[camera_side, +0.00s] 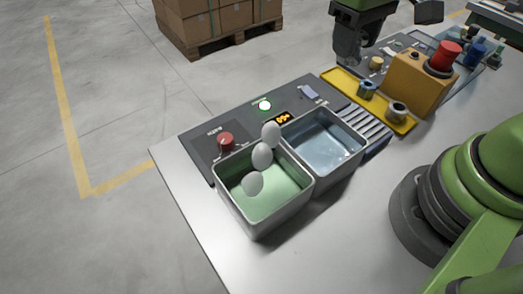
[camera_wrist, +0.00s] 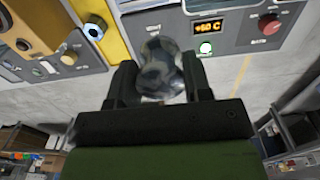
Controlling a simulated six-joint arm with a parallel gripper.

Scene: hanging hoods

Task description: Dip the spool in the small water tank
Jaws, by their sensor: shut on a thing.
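My gripper (camera_side: 347,50) is high up at the back in the side view, above the far side of the bench. In the wrist view my gripper (camera_wrist: 160,72) is shut on a shiny, waisted metal spool (camera_wrist: 158,55), held between its two dark fingers. I cannot make out the held spool in the side view. A tank of clear bluish water (camera_side: 357,133) stands mid-bench, apart from and in front of the gripper. A tank with green liquid (camera_side: 309,192) stands beside it on the left. Pale oval puffs (camera_side: 262,156) hang over the green one.
A yellow tray (camera_side: 340,84) holds metal pieces (camera_side: 367,90). An orange box (camera_side: 412,86) with a red cylinder (camera_side: 447,54) stands right of it. Behind the tanks is a grey panel with a red knob (camera_side: 226,141), a lit green button (camera_side: 265,105) and a display (camera_wrist: 208,27).

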